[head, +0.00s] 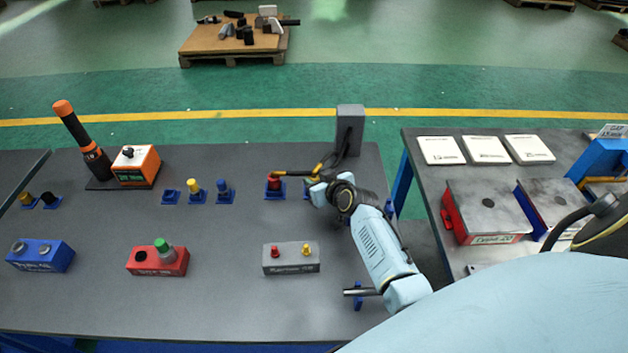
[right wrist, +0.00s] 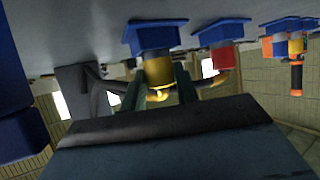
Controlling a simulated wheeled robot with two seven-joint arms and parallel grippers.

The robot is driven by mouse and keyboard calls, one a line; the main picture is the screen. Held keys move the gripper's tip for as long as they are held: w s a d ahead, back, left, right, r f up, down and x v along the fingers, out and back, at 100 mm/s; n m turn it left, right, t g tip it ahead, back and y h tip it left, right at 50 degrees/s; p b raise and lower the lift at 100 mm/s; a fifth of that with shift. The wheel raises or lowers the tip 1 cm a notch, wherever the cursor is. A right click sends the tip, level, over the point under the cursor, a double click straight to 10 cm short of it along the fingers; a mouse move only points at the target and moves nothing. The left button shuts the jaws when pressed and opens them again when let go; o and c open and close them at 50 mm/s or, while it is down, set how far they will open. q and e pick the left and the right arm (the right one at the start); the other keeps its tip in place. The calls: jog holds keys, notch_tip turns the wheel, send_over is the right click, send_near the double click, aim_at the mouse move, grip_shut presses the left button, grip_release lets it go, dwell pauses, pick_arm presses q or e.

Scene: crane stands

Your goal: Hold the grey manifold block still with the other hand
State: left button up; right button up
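The grey manifold block (head: 291,266) sits on the dark table in the head view, front of centre, with a red fitting (head: 275,252) and a yellow fitting (head: 305,249) on top. My right gripper (head: 318,187) is behind and to the right of it, apart from it, by a blue holder. My left gripper is not in view.
A red block (head: 158,262) and a blue block (head: 40,256) stand to the left. Bare table surrounds the grey block's front and left.

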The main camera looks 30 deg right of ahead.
aim_at(317, 179)
jog(key=shift+c, duration=0.9)
jog(key=shift+r+p, duration=2.5)
jog(key=shift+r, duration=0.05)
jog(key=shift+c, duration=0.2)
